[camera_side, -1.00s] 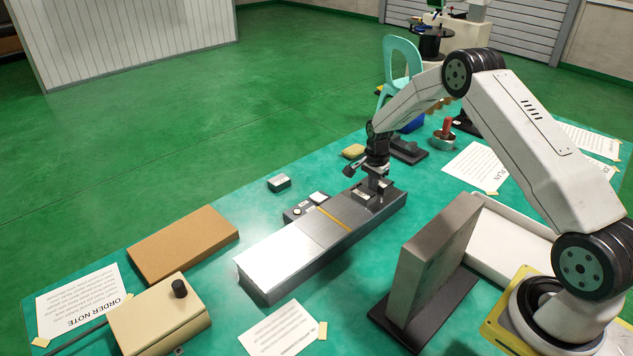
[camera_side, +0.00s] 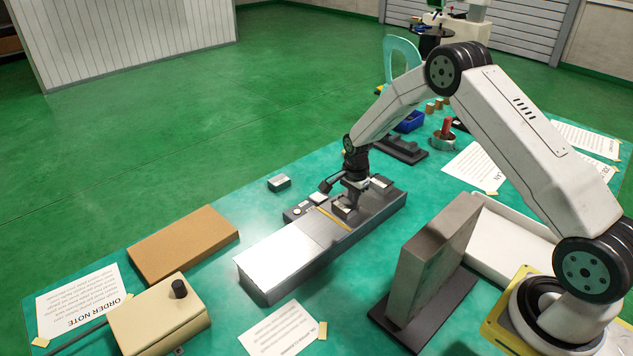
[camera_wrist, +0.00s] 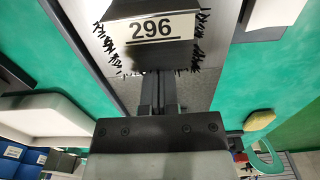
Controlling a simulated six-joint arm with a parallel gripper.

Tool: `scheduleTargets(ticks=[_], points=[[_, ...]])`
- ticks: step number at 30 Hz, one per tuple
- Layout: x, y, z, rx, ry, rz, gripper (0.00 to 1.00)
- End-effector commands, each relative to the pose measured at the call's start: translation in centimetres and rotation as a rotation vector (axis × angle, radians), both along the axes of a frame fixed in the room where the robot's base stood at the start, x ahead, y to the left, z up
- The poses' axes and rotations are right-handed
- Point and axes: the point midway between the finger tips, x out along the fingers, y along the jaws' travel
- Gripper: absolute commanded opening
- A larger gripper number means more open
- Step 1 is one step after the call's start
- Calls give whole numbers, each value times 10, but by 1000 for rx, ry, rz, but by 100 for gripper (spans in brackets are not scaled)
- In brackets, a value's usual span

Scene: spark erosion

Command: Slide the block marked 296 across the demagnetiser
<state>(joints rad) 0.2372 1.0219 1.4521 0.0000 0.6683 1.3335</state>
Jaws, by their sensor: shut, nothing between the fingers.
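The block marked 296 (camera_wrist: 150,29) shows large in the wrist view, its number label facing the camera and dark bristly filings along its edges. In the side view the block (camera_side: 342,210) sits on the long metal bed (camera_side: 282,263), just right of its yellow line (camera_side: 333,219). I take this bed for the demagnetiser; no name on it is legible. My gripper (camera_wrist: 160,92) is shut and empty, its fingertips at the block's near edge in the wrist view. In the side view my gripper (camera_side: 355,200) is low over the bed, right beside the block. Exact contact is hidden.
Another small block (camera_side: 380,183) is on the bed's right part. A small block (camera_side: 279,182) and a button panel (camera_side: 297,212) lie behind the bed. A tall grey plate (camera_side: 432,262) stands in front. A beige knob box (camera_side: 160,318) is at lower left. The bed's left half is clear.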

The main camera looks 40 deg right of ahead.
Motion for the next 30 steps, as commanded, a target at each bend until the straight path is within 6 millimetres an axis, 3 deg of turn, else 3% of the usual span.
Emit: scheduleTargets(ticks=[3,7,22,30], points=[[0,25,0,0,-1,5,0],[0,38,0,0,0,2,0],[0,39,2,0,-1,0,0],[1,39,19,0,-2,0,0]])
